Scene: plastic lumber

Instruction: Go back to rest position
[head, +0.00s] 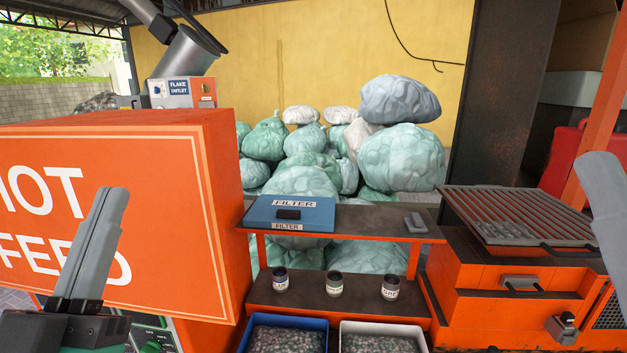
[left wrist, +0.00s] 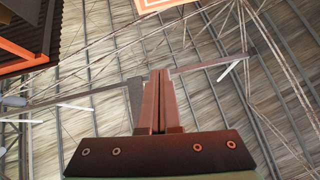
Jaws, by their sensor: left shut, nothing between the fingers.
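My left gripper (head: 112,205) points upward at the left of the head view, in front of the orange "HOT FEED" box (head: 110,210). Its grey fingers are shut together with nothing between them. In the left wrist view the closed fingers (left wrist: 159,75) point up toward the roof, clear of any object. On the right edge of the head view a grey part (head: 603,200) of what looks like my right arm rises; its fingertips cannot be made out.
Bins (head: 383,327) sit lower. An orange machine with a grate (head: 520,214) is right. Bags (head: 400,158) pile behind.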

